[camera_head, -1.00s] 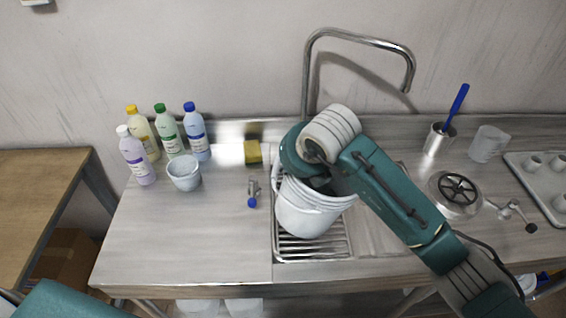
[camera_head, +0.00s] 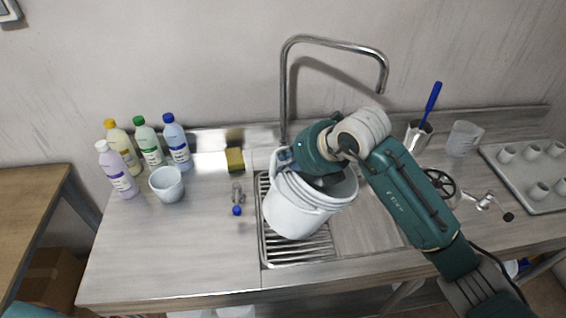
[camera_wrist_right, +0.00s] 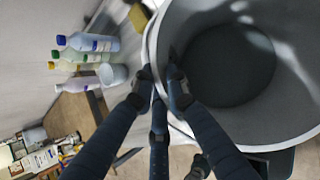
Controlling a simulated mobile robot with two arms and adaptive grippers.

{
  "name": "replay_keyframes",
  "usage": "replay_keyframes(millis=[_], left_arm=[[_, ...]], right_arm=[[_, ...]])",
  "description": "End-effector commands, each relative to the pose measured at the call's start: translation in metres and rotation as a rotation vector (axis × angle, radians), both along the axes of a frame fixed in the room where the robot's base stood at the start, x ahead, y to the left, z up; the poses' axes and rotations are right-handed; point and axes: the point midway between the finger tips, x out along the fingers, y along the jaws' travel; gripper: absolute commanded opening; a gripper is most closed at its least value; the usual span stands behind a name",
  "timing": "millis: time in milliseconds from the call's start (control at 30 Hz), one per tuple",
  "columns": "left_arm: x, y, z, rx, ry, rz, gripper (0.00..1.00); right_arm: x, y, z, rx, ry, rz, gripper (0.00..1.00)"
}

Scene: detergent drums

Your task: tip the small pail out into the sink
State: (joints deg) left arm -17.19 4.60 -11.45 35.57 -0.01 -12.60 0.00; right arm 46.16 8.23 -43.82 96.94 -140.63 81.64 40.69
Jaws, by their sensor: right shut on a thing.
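The white pail (camera_head: 297,210) hangs over the steel sink (camera_head: 290,264), in front of the tap. It is tilted, its mouth toward the upper right in the head view. My right gripper (camera_wrist_right: 161,82) is shut on the pail's rim, with fingers on both sides of the wall in the wrist view. The pail's grey inside (camera_wrist_right: 228,65) shows there; I cannot tell whether it holds anything. The pail hides much of the slotted sink area. My left gripper is not in view.
Several bottles (camera_head: 122,168) and a pale cup (camera_head: 167,184) stand on the left counter. A sponge (camera_head: 235,160) and a small blue-tipped fitting (camera_head: 237,198) lie left of the sink. The tall tap (camera_head: 284,95) rises behind. A clear jug (camera_head: 463,138) and a cup tray (camera_head: 540,195) are right.

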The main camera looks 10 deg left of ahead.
Motion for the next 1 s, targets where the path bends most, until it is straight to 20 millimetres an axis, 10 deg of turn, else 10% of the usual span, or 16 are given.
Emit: replay_keyframes(millis=[1000], left_arm=[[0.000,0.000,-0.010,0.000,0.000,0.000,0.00]], right_arm=[[0.017,-0.047,0.017,0.197,0.051,-0.002,0.00]])
